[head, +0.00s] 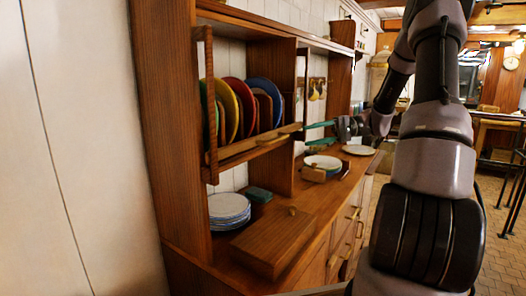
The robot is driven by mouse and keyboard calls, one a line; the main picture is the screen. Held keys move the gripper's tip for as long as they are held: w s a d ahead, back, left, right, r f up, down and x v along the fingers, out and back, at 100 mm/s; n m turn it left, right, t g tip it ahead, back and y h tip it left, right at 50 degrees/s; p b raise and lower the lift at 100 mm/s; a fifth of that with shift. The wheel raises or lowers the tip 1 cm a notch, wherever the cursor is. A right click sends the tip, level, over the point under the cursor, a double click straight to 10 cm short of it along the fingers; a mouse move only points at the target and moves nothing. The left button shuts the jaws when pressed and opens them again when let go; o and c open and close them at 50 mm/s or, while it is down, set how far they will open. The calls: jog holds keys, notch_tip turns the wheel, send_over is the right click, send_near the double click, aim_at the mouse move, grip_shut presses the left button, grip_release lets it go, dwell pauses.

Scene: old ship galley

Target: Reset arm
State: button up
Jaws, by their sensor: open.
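My gripper (308,135) is open, with its two teal fingers pointing left, one above the other. Nothing shows between them. It hangs above the wooden counter, beside the right end of the plate rack's front rail (248,146) in the picture. I cannot tell whether the fingers touch the rail. My arm reaches in from the upper right and fills much of the right side.
Coloured plates (238,107) stand upright in the rack. The counter holds stacked white plates (228,210), a wooden box (272,242), a plate in a small wooden holder (322,162) and another plate (358,150). Tiled floor (497,225) lies at the right, near a table (502,122).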

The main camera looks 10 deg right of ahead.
jog(key=s+a+r+h, duration=0.3)
jog(key=s+a+h, duration=0.4)
jog(key=s+h, duration=0.3)
jog(key=s+d+r+m+t+h, duration=0.1)
jog(key=s+r+m+t+h, duration=0.1)
jog(key=s+r+t+h, duration=0.2)
jog(key=shift+s+d+r+m+t, duration=0.4)
jog(key=shift+s+r+t, duration=1.3)
jog(key=shift+s, duration=1.7)
